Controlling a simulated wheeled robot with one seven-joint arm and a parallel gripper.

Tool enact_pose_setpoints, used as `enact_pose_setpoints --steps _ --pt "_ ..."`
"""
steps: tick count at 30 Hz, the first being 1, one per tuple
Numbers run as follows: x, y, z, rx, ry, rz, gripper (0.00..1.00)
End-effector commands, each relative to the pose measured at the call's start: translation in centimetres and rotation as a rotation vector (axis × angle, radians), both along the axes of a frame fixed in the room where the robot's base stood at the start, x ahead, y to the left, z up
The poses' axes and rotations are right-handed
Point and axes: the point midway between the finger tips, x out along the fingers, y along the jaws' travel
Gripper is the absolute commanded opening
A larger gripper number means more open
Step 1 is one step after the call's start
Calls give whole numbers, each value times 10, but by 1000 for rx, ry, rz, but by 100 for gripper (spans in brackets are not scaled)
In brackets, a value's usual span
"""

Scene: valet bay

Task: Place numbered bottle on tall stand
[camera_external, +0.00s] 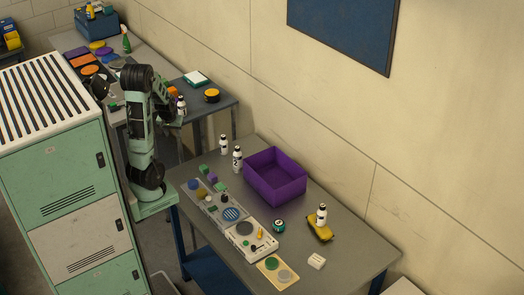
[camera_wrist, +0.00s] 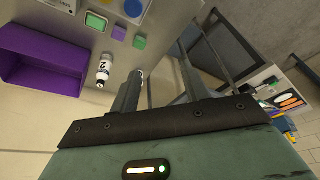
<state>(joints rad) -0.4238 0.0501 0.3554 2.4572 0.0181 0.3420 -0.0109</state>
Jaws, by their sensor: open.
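White bottles with black caps stand in several places. One bottle (camera_external: 237,158), marked 2 in the wrist view (camera_wrist: 103,70), stands beside the purple bin. A second bottle (camera_external: 223,143) is close behind it; in the wrist view it is mostly hidden by a finger. A third bottle (camera_external: 321,214) is at a yellow object (camera_external: 320,229) on the right. A fourth bottle (camera_external: 181,104) shows beside my arm. My gripper (camera_wrist: 158,60) is open, with no bottle visibly held between its fingers. I cannot tell which thing is the tall stand.
The purple bin (camera_external: 275,189) takes up the back of the front table (camera_external: 345,248). A control panel (camera_external: 231,213), small cubes and a dark green round item (camera_external: 278,226) lie along its front. A second table (camera_external: 227,103) holds an orange-topped round item (camera_external: 212,96). Striped-top lockers (camera_external: 66,175) stand left.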

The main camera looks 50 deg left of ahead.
Motion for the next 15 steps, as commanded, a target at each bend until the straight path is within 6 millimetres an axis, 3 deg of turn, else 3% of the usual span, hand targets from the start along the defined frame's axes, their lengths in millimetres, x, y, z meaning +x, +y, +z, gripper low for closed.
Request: enact_pose_setpoints --steps 3,6,9,15 --pt "-44 -38 5 -92 115 -57 46" --pt "-66 -55 6 -137 178 -83 46" --pt "-76 -62 7 -155 207 -93 46" --pt "-77 -62 7 -157 210 -94 46"
